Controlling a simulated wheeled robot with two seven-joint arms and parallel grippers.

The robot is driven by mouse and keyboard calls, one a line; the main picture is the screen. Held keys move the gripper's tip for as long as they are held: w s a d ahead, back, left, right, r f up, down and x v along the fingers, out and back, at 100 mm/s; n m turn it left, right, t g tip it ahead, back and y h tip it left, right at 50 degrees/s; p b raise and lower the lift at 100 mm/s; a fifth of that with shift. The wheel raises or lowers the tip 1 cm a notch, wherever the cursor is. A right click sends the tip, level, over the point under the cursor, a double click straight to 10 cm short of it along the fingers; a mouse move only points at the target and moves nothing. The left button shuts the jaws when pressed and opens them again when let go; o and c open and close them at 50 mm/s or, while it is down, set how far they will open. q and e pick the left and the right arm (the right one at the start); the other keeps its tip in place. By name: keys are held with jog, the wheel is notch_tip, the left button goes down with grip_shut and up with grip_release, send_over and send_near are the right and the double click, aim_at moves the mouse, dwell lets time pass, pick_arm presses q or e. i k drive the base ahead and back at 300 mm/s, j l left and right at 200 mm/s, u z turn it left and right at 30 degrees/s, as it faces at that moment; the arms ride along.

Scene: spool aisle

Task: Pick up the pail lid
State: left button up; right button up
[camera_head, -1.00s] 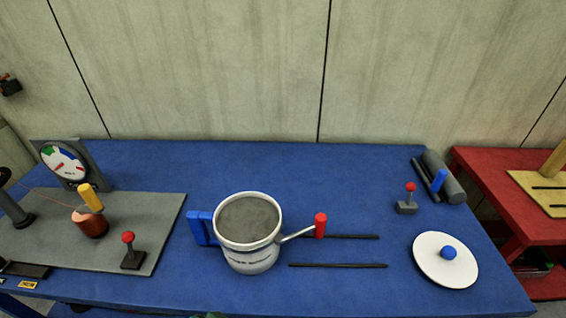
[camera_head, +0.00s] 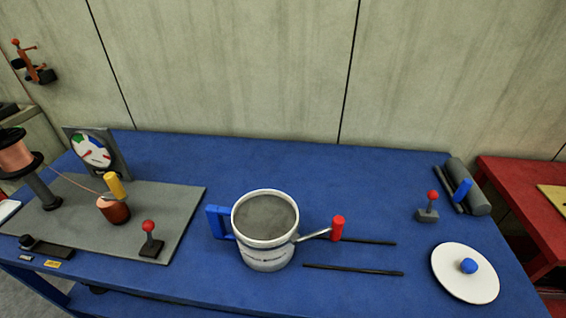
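The pail lid (camera_head: 450,279) is a white disc with a blue round knob (camera_head: 468,265) on top. It lies flat on the blue table at the right, near the front edge. The pail (camera_head: 265,232) is white with a grey inside, a blue handle on its left and a red-tipped lever on its right. It stands open at the middle of the table, apart from the lid. Neither of my grippers shows in the head view.
Two thin dark rods (camera_head: 354,270) lie between pail and lid. A small red-knobbed lever (camera_head: 428,208) and a grey roller (camera_head: 468,187) are behind the lid. A grey board (camera_head: 180,215) with a gauge (camera_head: 93,151) and copper spool is at left. A red table (camera_head: 525,200) stands at right.

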aim_at(462, 271)
jog(key=z, duration=1.45)
jog(key=u, duration=1.75)
jog(key=z, duration=1.75)
